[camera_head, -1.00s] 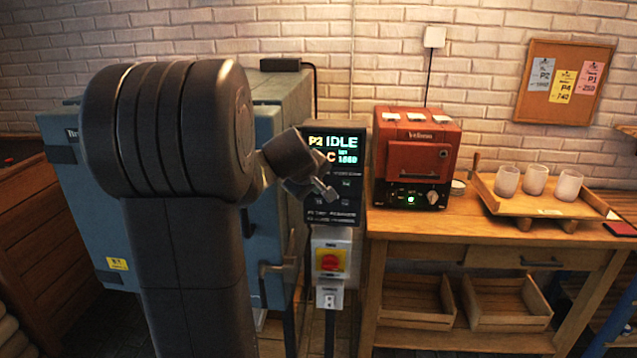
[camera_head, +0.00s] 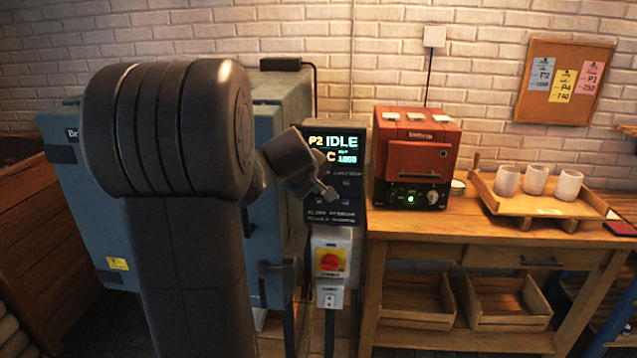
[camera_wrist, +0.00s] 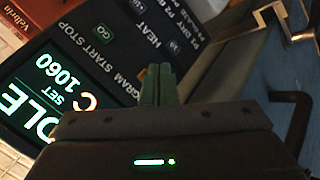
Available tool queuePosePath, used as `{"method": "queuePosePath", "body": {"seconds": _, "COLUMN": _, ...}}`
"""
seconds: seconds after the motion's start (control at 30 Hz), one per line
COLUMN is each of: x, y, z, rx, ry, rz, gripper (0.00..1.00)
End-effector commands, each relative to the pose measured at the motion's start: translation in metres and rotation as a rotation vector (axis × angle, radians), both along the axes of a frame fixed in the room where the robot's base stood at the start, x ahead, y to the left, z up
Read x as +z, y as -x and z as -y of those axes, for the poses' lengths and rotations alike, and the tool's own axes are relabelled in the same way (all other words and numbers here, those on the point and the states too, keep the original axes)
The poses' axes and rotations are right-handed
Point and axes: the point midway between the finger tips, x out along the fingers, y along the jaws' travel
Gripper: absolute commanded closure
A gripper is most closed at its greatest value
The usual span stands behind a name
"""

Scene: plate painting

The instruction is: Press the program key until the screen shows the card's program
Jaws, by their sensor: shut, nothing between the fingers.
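The control panel (camera_head: 338,205) stands on the right of the blue kiln. Its screen (camera_head: 333,149) reads P2 IDLE, with a C and a set figure that looks like 1060. In the wrist view the screen (camera_wrist: 48,98) is partly hidden by my wrist. My gripper (camera_head: 330,194) is shut and empty in front of the panel's key area. In the wrist view its closed fingertips (camera_wrist: 158,72) lie over the PROGRAM lettering and hide the program key; I cannot tell whether they touch it. A GO key (camera_wrist: 101,30) shows beyond. Blue P2, yellow P4 and pink P1 cards (camera_head: 566,80) hang on a corkboard.
A red switch (camera_head: 329,262) is below the panel. A small red kiln (camera_head: 416,160) and a wooden tray (camera_head: 545,209) with three cups stand on the workbench (camera_head: 463,229) to the right. The blue kiln (camera_head: 275,110) is behind my arm.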

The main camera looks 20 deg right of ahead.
Motion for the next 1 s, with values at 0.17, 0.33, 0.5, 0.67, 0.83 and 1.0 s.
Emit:
{"method": "queuePosePath", "body": {"seconds": 0.17, "x": 0.0000, "y": 0.0000, "z": 0.0000, "rx": 0.000, "ry": 0.000, "rz": 0.000, "gripper": 1.00}}
{"method": "queuePosePath", "body": {"seconds": 0.33, "x": 0.0000, "y": 0.0000, "z": 0.0000, "rx": 0.000, "ry": 0.000, "rz": 0.000, "gripper": 1.00}}
{"method": "queuePosePath", "body": {"seconds": 0.5, "x": 0.0000, "y": 0.0000, "z": 0.0000, "rx": 0.000, "ry": 0.000, "rz": 0.000, "gripper": 1.00}}
{"method": "queuePosePath", "body": {"seconds": 0.67, "x": 0.0001, "y": -0.0009, "z": 0.0006, "rx": 0.000, "ry": 0.000, "rz": 0.000, "gripper": 1.00}}
{"method": "queuePosePath", "body": {"seconds": 0.83, "x": 0.0004, "y": -0.0055, "z": 0.0034, "rx": 0.000, "ry": 0.000, "rz": 0.000, "gripper": 1.00}}
{"method": "queuePosePath", "body": {"seconds": 1.0, "x": 0.0003, "y": -0.0074, "z": 0.0045, "rx": 0.000, "ry": 0.000, "rz": 0.000, "gripper": 1.00}}
